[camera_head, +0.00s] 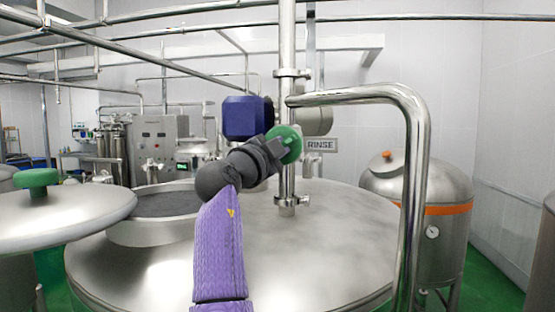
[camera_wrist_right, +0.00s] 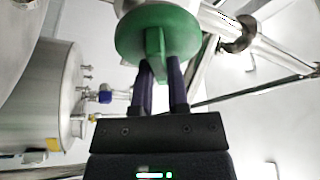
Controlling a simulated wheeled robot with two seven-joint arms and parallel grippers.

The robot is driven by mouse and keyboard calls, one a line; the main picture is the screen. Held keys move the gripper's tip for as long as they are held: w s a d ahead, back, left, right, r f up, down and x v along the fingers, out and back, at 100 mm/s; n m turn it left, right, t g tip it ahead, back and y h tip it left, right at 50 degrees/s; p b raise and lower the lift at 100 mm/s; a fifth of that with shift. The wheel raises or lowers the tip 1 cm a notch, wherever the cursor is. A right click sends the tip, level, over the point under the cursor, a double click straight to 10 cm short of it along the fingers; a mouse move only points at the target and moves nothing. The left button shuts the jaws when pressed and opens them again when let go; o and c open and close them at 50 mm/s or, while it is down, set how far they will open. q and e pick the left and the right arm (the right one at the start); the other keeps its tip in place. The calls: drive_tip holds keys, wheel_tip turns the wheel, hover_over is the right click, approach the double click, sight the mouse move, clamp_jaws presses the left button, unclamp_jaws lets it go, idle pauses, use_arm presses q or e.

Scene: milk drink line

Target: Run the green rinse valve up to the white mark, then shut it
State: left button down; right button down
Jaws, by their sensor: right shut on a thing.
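The green rinse valve (camera_head: 291,142) is a round handwheel on the vertical steel pipe, beside a RINSE sign (camera_head: 321,145). In the right wrist view the green valve (camera_wrist_right: 136,38) fills the top centre, with a raised grip bar across its face. My right gripper (camera_head: 275,149) is at the valve's face. Its two dark fingers (camera_wrist_right: 161,67) are shut on the grip bar, one on each side. I cannot make out a white mark in either view. My left gripper is not in view.
A large steel tank lid (camera_head: 330,245) lies below the valve. A bent steel pipe (camera_head: 413,190) rises close on the right. A blue box (camera_head: 240,118) is just left of the valve. A lid with a green handle (camera_head: 36,180) stands at the left, and an orange-banded tank (camera_head: 445,209) at the right.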

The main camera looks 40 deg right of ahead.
drive_tip(key=shift+m+g+y+p, duration=0.5)
drive_tip(key=shift+m+p, duration=0.15)
drive_tip(key=shift+m, duration=1.05)
drive_tip(key=shift+m+g+y+p, duration=0.4)
drive_tip(key=shift+m+g+p, duration=0.15)
drive_tip(key=shift+m, duration=1.15)
drive_tip(key=c, duration=0.6)
unclamp_jaws()
drive_tip(key=shift+a, duration=0.1)
